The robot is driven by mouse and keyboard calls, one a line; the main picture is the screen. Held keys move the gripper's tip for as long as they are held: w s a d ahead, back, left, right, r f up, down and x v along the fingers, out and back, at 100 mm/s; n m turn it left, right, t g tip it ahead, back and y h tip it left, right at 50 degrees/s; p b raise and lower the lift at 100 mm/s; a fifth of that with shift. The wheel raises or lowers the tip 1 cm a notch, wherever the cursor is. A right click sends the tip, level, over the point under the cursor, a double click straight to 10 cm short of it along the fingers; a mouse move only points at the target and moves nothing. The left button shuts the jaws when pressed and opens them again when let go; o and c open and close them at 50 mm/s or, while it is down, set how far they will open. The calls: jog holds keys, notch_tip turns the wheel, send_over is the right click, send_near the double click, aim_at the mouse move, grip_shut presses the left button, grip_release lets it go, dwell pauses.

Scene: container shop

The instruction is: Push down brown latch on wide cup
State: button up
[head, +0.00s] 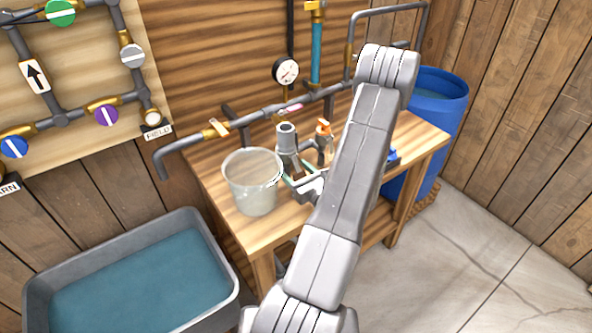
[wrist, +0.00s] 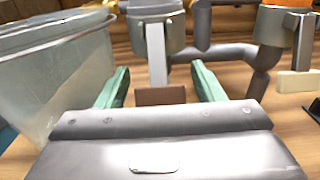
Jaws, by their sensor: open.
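The wide cup (wrist: 158,28) is a grey round fitting at the top middle of the wrist view, with a pale flat strip (wrist: 157,55) hanging from it. The brown latch (wrist: 160,96) is a small brown block below that strip. My gripper (wrist: 160,84) is open, with one green finger on each side of the latch and gaps to both. The latch's lower part is hidden behind my gripper body. In the head view, the cup (head: 287,138) stands upright on the wooden bench, with my gripper close in front of it.
A translucent bucket (head: 252,180) stands close left of my gripper. To the right is another fitting (wrist: 299,30) with an orange top and a cream latch (wrist: 295,81). Grey pipe runs behind. A water tub (head: 140,275) and blue barrel (head: 437,95) flank the bench (head: 425,135).

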jog(key=shift+c, duration=0.4)
jog(key=c, duration=0.9)
jog(key=b, duration=0.3)
jog(key=shift+w+a+f+t, duration=0.1)
jog(key=shift+w+f+t, duration=0.05)
jog(key=shift+f+t, duration=0.2)
jog(key=shift+w+y+b, duration=0.1)
jog(key=shift+y+b, duration=0.3)
jog(key=shift+b, duration=0.65)
jog(key=shift+a+r+t+b, duration=0.1)
jog(key=shift+a+t+b, duration=0.05)
jog(key=shift+t+b, duration=0.35)
jog(key=shift+r, duration=0.1)
jog(key=shift+w+r, duration=0.1)
